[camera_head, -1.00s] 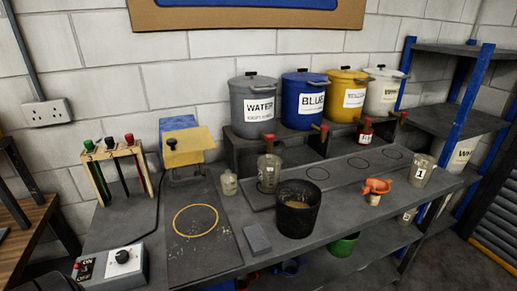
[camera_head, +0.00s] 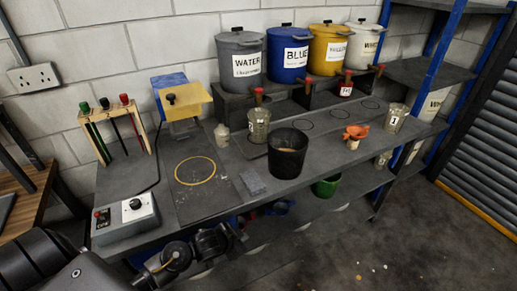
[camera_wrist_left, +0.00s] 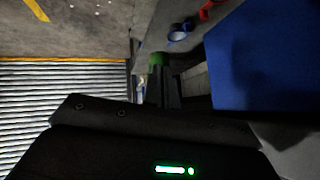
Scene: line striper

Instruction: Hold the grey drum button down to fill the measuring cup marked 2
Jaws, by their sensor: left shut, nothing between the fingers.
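The grey drum (camera_head: 240,66), labelled WATER, stands on the raised shelf at the back. A red button (camera_head: 259,90) tops the tap at its front. A clear measuring cup (camera_head: 258,128) stands on the bench below that tap; its mark is too small to read surely. Another clear cup, marked 1 (camera_head: 396,117), stands at the right end of the bench. My left gripper (camera_head: 233,232) is low at the bench's front edge, well below and in front of the drum. It is shut and empty; its fingers also show in the left wrist view (camera_wrist_left: 162,88). My right gripper is out of view.
Blue (camera_head: 287,60), yellow (camera_head: 328,55) and white (camera_head: 364,45) drums stand right of the grey one. A black bucket (camera_head: 287,160) stands in front of the cup. A switch box (camera_head: 125,219) and yellow-topped stand (camera_head: 185,98) are at left.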

